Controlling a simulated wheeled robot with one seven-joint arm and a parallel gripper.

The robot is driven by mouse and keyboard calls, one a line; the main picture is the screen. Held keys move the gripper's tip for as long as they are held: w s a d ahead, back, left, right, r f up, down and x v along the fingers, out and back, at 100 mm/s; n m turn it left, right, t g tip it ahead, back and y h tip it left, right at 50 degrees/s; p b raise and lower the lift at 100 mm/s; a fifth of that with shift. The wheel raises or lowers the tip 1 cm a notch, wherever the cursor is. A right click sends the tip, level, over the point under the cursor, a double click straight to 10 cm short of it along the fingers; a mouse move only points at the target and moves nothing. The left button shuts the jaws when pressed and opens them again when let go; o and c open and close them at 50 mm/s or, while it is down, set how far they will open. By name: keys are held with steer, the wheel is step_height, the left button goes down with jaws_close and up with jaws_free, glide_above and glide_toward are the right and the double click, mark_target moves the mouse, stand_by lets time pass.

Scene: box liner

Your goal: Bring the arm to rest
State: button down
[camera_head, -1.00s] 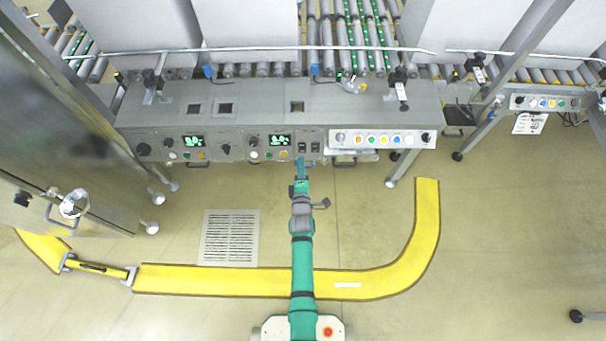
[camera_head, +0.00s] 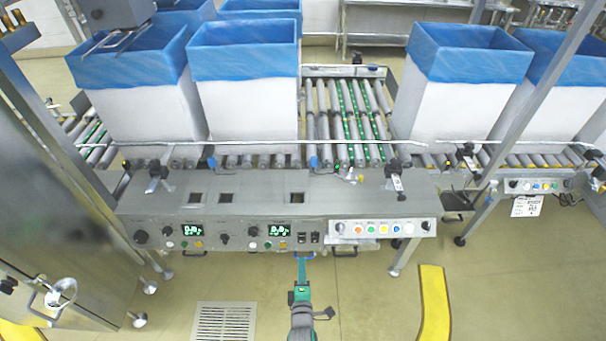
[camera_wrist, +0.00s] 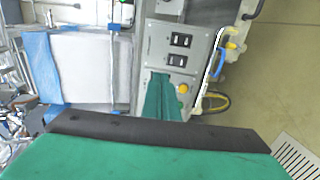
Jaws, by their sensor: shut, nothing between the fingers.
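My arm reaches up from the bottom of the head view toward the front of the grey control panel (camera_head: 225,232). My green gripper (camera_head: 303,266) ends just below the panel's lower edge in that view, near two black switches. In the wrist view the green fingers (camera_wrist: 165,98) are together with nothing between them, in front of the panel face with the two black switches (camera_wrist: 179,50). From these views I cannot tell exactly how far the fingertips are from the panel.
Behind the panel are roller conveyors (camera_head: 345,110) and several white boxes with blue liners, one being the box (camera_head: 245,112). A steel cabinet (camera_head: 50,200) stands at left. Open floor with a grate (camera_head: 224,322) and yellow floor marking (camera_head: 434,305) lies in front.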

steer(key=s+r+m, duration=0.3)
steer(key=s+m, duration=0.1)
steer(key=s, duration=0.7)
steer(key=s+r+m, duration=0.3)
steer(key=s+m, duration=0.2)
steer(key=s, duration=0.6)
steer(key=s+r+m, duration=0.9)
steer(key=s+r, duration=0.5)
steer(key=r, duration=0.2)
steer(key=shift+r, duration=0.2)
steer(key=shift+d, duration=0.1)
steer(key=shift+s, duration=0.15)
